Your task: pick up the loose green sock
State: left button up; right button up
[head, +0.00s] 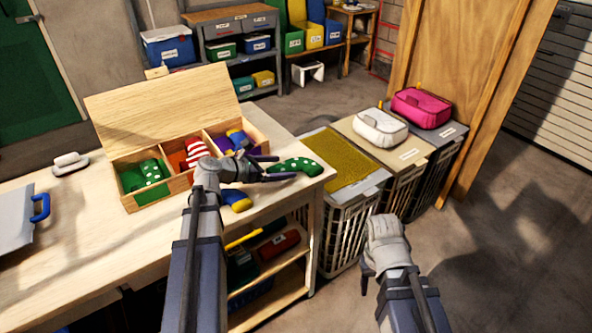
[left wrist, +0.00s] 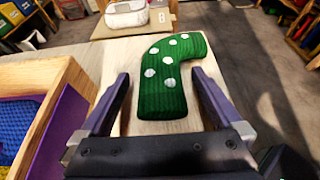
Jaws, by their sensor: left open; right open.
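The loose green sock with white dots (head: 297,166) lies on the wooden table near its right corner, beside the wooden sock box. In the left wrist view the sock (left wrist: 165,90) lies between the two fingers, its bent end reaching beyond the tips. My left gripper (head: 277,170) is open around the near part of the sock; the fingers (left wrist: 162,84) stand apart from it on both sides. Whether they are low enough to touch the table is unclear. My right gripper (head: 372,268) hangs right of the table, away from the sock; its fingertips are mostly hidden.
The wooden box (head: 161,204) has compartments holding green, red-striped and blue-yellow socks. A loose blue-yellow sock (head: 237,200) lies near my left wrist. Hampers stand right of the table, with a white pouch (head: 379,127) and a pink pouch (head: 421,107) on their lids.

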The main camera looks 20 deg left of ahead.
pick_arm(q)
jog(key=shift+x, duration=0.85)
jog(key=shift+a, duration=0.1)
jog(key=c, duration=1.4)
